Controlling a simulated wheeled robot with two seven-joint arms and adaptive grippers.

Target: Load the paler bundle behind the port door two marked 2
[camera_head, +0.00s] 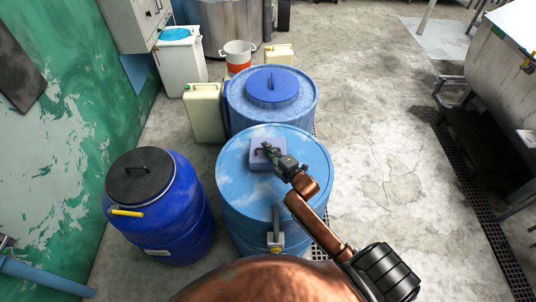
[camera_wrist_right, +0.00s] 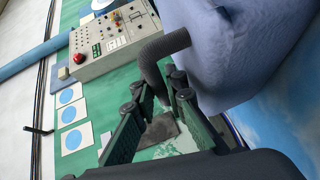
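A pale blue-violet bundle (camera_head: 262,158) rests on the lid of a light blue drum (camera_head: 235,195); its cloth fills the upper right of the right wrist view (camera_wrist_right: 245,50). It has a thick dark grey loop handle (camera_wrist_right: 153,55). My right gripper (camera_head: 273,155) is at the bundle, and in the right wrist view its fingers (camera_wrist_right: 158,95) straddle the handle. Whether they press on it cannot be told. No second bundle shows for comparing shade. No door marked 2 shows. My left gripper is not in view.
A dark blue drum with a black lid (camera_head: 140,175) stands left, another blue drum (camera_head: 300,85) behind. Pale jerrycans (camera_head: 205,112) and a bucket (camera_head: 238,55) stand farther back. A steel machine (camera_head: 495,65) is at right. The floor between (camera_head: 390,170) is clear.

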